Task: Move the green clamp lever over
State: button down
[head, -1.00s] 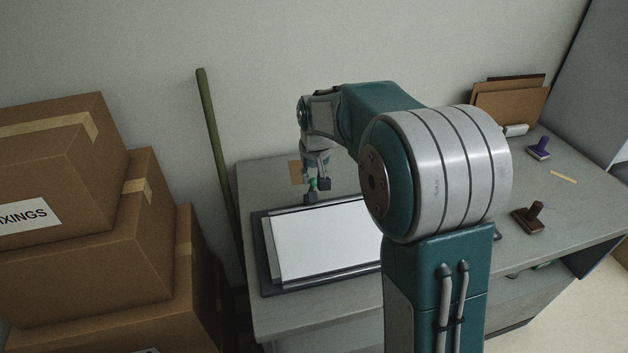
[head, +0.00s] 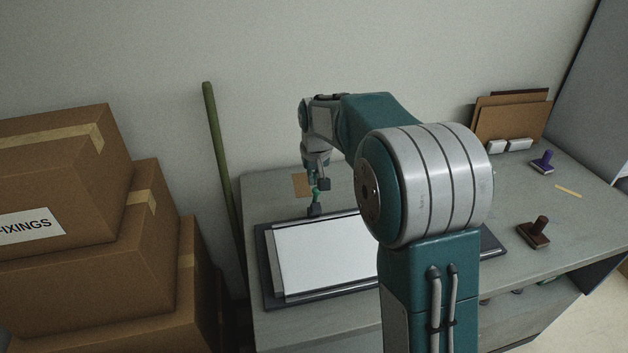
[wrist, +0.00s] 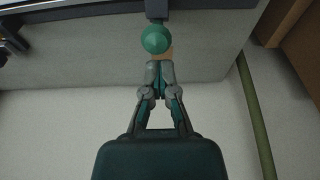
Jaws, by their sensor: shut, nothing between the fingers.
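The green clamp lever (head: 315,190) stands at the far edge of a dark-framed board (head: 267,275) with a white sheet on it. In the wrist view its round green knob (wrist: 156,40) shows just beyond my fingertips, above a dark block at the board's edge. My gripper (head: 321,180) is over that far edge, close to the lever. In the wrist view my gripper (wrist: 160,72) has its fingers together and empty. I cannot tell whether the fingertips touch the knob. The lever's lower part is partly hidden.
Stacked cardboard boxes (head: 75,240) stand left of the desk (head: 300,325). A green pole (head: 222,165) leans on the wall behind. Two stamps, one brown (head: 534,232) and one purple (head: 542,162), stand on the right. My arm hides the board's right part.

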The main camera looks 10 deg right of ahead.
jog(key=w, duration=0.3)
jog(key=shift+r, duration=0.35)
jog(key=c, duration=0.9)
grip_release()
jog(key=shift+o, duration=0.2)
